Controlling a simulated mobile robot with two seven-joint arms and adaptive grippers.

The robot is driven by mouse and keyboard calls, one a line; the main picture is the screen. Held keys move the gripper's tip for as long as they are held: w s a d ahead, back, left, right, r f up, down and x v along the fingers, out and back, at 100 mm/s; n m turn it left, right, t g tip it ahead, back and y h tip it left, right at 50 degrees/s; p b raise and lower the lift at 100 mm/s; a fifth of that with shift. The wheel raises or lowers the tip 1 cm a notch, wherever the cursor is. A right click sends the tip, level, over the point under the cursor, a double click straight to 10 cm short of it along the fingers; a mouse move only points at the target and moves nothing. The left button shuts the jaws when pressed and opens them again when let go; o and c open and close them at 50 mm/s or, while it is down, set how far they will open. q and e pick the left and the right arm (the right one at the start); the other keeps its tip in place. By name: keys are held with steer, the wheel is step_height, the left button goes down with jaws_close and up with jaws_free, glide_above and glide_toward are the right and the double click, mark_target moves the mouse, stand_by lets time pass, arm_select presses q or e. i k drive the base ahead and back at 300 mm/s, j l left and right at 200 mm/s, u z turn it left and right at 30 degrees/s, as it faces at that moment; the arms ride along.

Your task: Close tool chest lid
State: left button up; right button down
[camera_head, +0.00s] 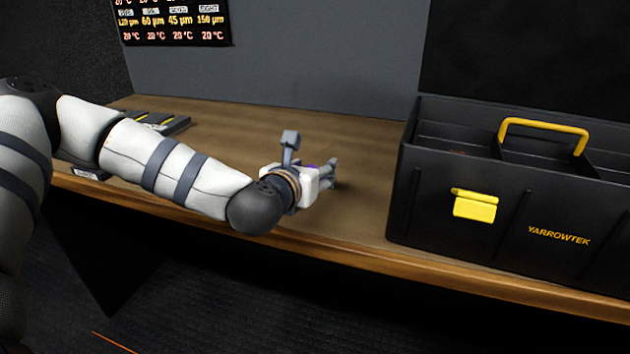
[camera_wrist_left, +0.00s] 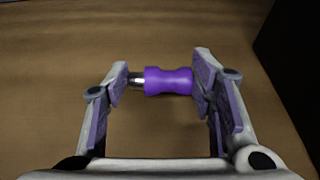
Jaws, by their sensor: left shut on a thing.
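The black tool chest (camera_head: 488,222) stands on the right of the wooden bench in the head view. It has a yellow latch (camera_head: 474,205) on its front and YARROWTEK lettering. Its top is open, showing compartments and a yellow handle (camera_head: 543,126). A dark panel (camera_head: 525,55) rises behind it; I cannot tell if this is the raised lid. My left gripper (camera_head: 328,170) is left of the chest, low over the bench. In the left wrist view it is shut lengthwise on a small purple-handled tool (camera_wrist_left: 168,81) with a metal end. My right gripper is not in view.
The wooden bench (camera_head: 365,215) is clear between my left gripper and the chest. A dark grey device (camera_head: 158,122) lies at the bench's back left, beyond my left arm. A display panel (camera_head: 173,22) hangs on the wall at the upper left.

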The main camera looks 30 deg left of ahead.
mark_target(572, 57)
steer(key=k+l, duration=0.2)
steer(key=k, duration=0.25)
steer(key=k+l, duration=0.2)
steer(key=k, duration=0.25)
